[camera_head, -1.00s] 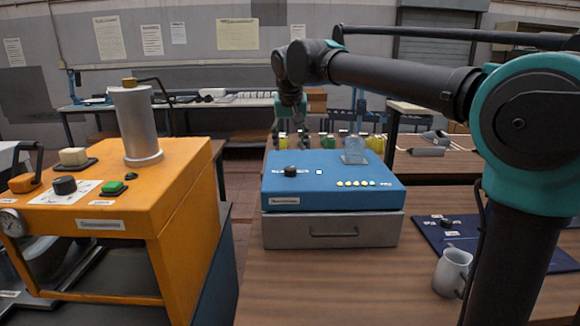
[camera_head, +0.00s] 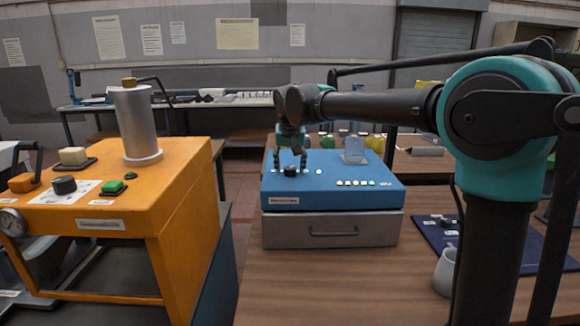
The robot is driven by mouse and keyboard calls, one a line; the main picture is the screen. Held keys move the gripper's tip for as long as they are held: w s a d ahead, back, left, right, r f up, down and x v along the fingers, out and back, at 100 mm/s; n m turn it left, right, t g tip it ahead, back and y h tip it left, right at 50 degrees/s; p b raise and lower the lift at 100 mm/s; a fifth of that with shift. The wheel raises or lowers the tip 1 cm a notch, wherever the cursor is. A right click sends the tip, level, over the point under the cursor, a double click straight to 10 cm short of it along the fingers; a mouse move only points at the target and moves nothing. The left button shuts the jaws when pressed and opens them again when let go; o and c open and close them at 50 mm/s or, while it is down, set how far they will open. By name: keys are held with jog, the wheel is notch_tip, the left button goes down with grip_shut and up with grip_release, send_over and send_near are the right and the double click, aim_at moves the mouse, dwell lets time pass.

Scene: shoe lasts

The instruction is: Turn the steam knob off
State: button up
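A black knob (camera_head: 291,172) sits on top of a blue control box (camera_head: 340,198), near its left side. My gripper (camera_head: 290,166) is just over this knob, with its two dark fingers spread to the left and right of it. I cannot tell whether the fingers touch it. Another black knob (camera_head: 64,185) sits on a white plate on top of the orange machine (camera_head: 180,190), far left of my gripper. The labels are too small to read, so I cannot tell which one is the steam knob.
A grey drawer unit (camera_head: 335,231) supports the blue box on a wooden table (camera_head: 340,290). A row of small lit buttons (camera_head: 358,183) and a clear block (camera_head: 354,150) are on the box. A white mug (camera_head: 444,271) stands at right, partly behind my arm. A silver cylinder (camera_head: 135,125) rises from the orange machine.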

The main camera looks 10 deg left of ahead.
jog(key=c, duration=1)
jog(key=shift+c, duration=0.2)
jog(key=shift+n, duration=0.3)
jog(key=n, duration=0.2)
jog(key=n+g+y, duration=0.1)
jog(key=n, duration=0.1)
jog(key=shift+w+d+y, duration=0.1)
jog(key=shift+d+y, duration=0.05)
jog(key=shift+y, duration=0.15)
jog(key=n+g+y, duration=0.1)
jog(key=n, duration=0.3)
jog(key=shift+w+n, duration=0.1)
jog(key=shift+n, duration=0.2)
jog(key=n+g, duration=0.1)
jog(key=n, duration=0.3)
jog(key=shift+w+d+n+g+y, duration=0.1)
jog(key=shift+n+g+y, duration=0.2)
jog(key=shift+g+y, duration=0.1)
jog(key=shift+w+n+g, duration=0.1)
jog(key=shift+n+g, duration=0.7)
jog(key=shift+n, duration=1.3)
